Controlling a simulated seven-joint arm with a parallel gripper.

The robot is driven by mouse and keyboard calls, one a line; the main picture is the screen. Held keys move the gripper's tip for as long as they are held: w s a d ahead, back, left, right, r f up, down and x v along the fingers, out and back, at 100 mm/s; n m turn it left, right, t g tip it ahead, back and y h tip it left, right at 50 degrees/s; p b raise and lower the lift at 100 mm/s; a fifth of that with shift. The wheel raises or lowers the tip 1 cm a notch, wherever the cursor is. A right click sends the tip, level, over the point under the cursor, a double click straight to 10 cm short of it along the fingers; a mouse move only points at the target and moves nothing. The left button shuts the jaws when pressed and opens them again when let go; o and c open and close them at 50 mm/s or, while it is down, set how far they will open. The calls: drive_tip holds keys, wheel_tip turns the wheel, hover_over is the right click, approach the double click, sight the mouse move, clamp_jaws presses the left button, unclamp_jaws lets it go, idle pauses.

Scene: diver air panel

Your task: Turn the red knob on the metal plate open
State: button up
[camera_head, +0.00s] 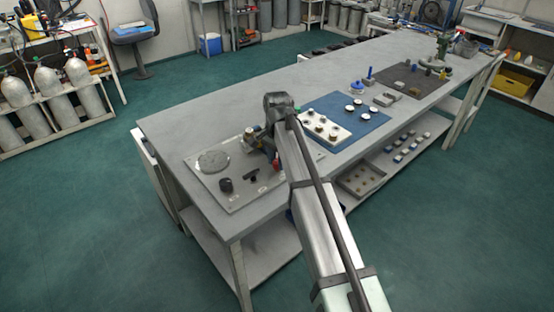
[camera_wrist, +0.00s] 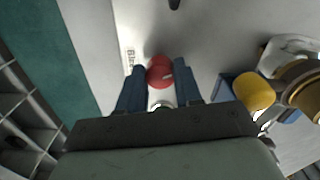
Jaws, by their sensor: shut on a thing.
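The red knob (camera_wrist: 159,71) sits between the two blue fingers of my gripper (camera_wrist: 160,82) in the wrist view. The fingers are shut on it, one on each side, and a small pale mark shows on the knob's face. The metal plate (camera_head: 206,186) lies on the near left end of the long bench. In the head view my arm covers the plate's right part and only a small bit of red shows beside my wrist. A pale plate surface (camera_wrist: 215,40) with a small printed label surrounds the knob in the wrist view.
A yellow knob (camera_wrist: 254,92) and brass fittings (camera_wrist: 303,88) stand close to the right of my gripper. The plate also bears a round disc (camera_head: 212,162), a black knob (camera_head: 226,185) and a black handle (camera_head: 251,175). A blue mat (camera_head: 366,124) lies farther right.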

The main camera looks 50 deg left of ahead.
drive_tip(key=n, duration=0.5)
drive_tip(key=shift+n, duration=0.3)
drive_tip(key=n, duration=0.5)
drive_tip(key=shift+n, duration=0.4)
drive_tip(key=o, duration=1)
drive_tip(key=shift+o, duration=0.2)
drive_tip(key=shift+r, duration=0.1)
wheel_tip(320, 180, up, 14)
